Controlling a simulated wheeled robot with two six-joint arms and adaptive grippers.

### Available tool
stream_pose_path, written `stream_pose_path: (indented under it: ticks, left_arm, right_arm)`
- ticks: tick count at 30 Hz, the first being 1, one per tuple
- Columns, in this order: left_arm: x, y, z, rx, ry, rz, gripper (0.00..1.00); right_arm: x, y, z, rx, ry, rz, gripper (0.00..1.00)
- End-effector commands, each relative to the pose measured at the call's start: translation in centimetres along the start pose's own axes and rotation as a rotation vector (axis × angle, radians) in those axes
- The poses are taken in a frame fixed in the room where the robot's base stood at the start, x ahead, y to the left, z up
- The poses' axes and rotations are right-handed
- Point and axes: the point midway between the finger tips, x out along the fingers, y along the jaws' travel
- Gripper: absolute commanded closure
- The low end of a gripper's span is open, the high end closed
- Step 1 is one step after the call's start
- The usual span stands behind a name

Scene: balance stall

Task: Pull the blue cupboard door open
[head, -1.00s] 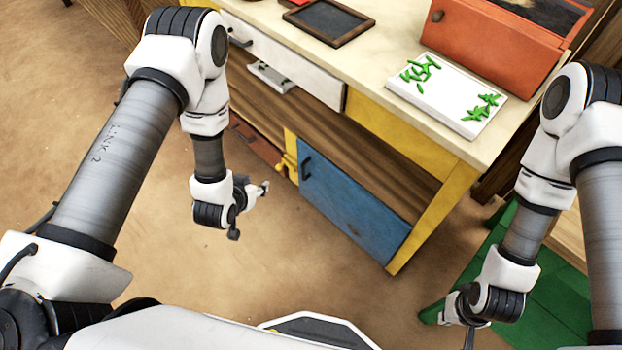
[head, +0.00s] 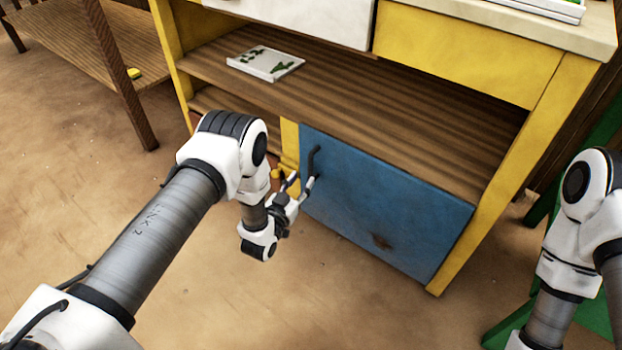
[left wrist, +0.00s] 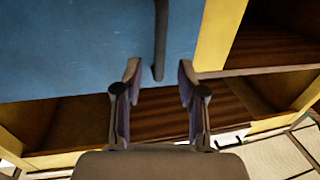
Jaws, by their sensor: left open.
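The blue cupboard door (head: 385,215) sits low in the yellow-framed counter and looks shut, flush with the frame. Its dark bar handle (head: 314,160) is near the door's left edge. My left gripper (head: 300,181) is open just in front of the handle. In the left wrist view, the handle (left wrist: 161,40) runs down the blue door (left wrist: 80,45), and its end appears between the spread fingertips of my left gripper (left wrist: 158,72). I cannot tell whether the fingers touch it. My right gripper is out of view; only part of my right arm shows.
Above the door, an open wooden shelf (head: 370,125) holds a white tray (head: 266,63) with green pieces. A yellow post (head: 290,142) stands left of the door. The sandy floor (head: 270,305) in front of the door is clear. A green surface (head: 590,320) lies at the lower right.

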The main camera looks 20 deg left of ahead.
Motion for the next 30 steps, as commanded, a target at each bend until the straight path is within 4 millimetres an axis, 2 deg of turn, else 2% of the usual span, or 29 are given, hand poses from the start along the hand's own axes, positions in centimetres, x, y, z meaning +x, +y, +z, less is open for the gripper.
stream_pose_path:
  ticks: [3, 9, 12, 18, 19, 22, 30]
  left_arm:
    - [2.3, 0.1, 0.3, 0.001, 0.005, 0.001, 0.60]
    - [5.7, 0.0, 0.2, 0.000, 0.002, 0.000, 0.60]
    - [6.4, 0.0, 0.0, 0.000, 0.000, 0.000, 0.60]
    - [6.5, 0.0, -0.1, -0.001, -0.002, 0.000, 0.60]
    - [6.5, 0.0, -0.1, -0.001, -0.002, 0.000, 0.63]
    - [6.5, 0.0, -0.1, -0.001, -0.002, 0.000, 0.99]
    - [6.5, 0.0, -0.1, -0.001, -0.002, -0.001, 1.00]
  right_arm:
    - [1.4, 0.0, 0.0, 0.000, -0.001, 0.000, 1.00]
    - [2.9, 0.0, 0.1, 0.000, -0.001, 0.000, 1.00]
    - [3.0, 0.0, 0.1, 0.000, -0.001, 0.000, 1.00]
    - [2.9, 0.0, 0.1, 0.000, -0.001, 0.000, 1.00]
    - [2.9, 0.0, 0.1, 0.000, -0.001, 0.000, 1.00]
    - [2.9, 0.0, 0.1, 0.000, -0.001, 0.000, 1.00]
    - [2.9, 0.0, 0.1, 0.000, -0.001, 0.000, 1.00]
